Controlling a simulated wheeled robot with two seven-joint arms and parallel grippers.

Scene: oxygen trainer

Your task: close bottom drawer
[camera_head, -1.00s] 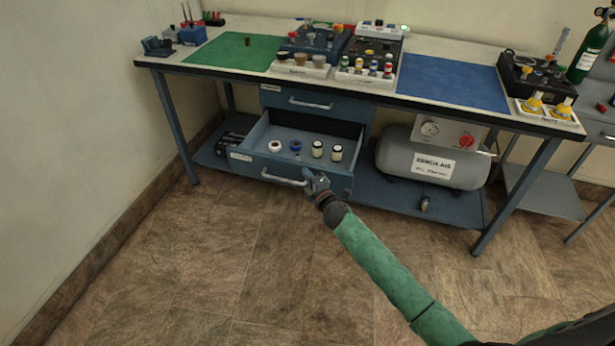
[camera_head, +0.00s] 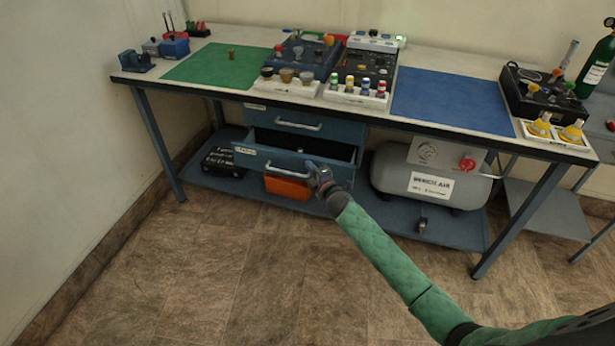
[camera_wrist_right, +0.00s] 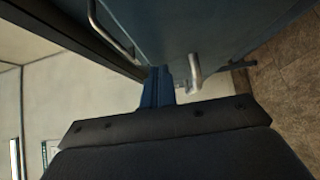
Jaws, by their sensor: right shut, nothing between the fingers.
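The bottom drawer (camera_head: 258,159) under the workbench is partly out; its blue front stands forward of the cabinet and a dark gap shows above it. Its silver handle (camera_head: 287,171) faces me. My right gripper (camera_head: 318,172) is shut and empty, with its tip at the drawer front just right of the handle. In the right wrist view the shut fingers (camera_wrist_right: 158,85) point at the blue front, beside the handle (camera_wrist_right: 194,72). I cannot tell if they touch it. Most of the drawer's contents are hidden. My left gripper is not in view.
The upper drawer (camera_head: 270,119) is shut. An orange box (camera_head: 287,187) and a black case (camera_head: 225,158) lie on the lower shelf. A grey air tank (camera_head: 395,180) stands right of the drawer. The floor in front is clear.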

